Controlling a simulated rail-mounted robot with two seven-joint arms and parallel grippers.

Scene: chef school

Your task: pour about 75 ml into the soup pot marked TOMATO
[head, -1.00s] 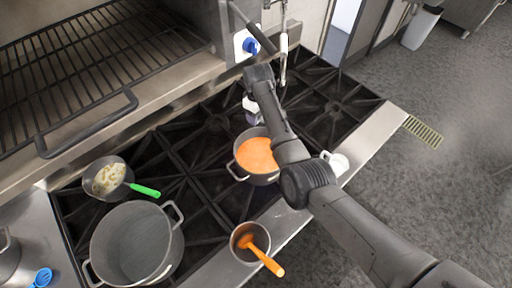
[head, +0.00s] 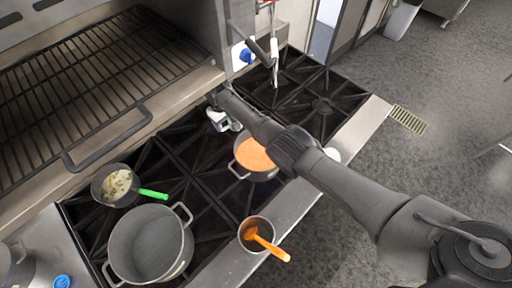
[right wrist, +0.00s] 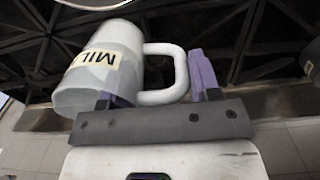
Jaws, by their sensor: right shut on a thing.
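A dark pot of orange soup (head: 246,160) stands on the stove in the head view, partly covered by my right arm. I cannot read a mark on it. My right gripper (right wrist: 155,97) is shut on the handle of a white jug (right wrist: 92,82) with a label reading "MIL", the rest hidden. In the head view the jug (head: 220,118) is just beyond and left of the soup pot, over the grates. I cannot tell its exact tilt or what is in it. My left gripper is not in view.
A large empty pot (head: 150,245), a small pan with a green handle (head: 114,186) and a small pot with an orange utensil (head: 254,222) are nearer me. A white object (head: 333,154) shows behind my arm. An oven rack (head: 100,70) stands at left.

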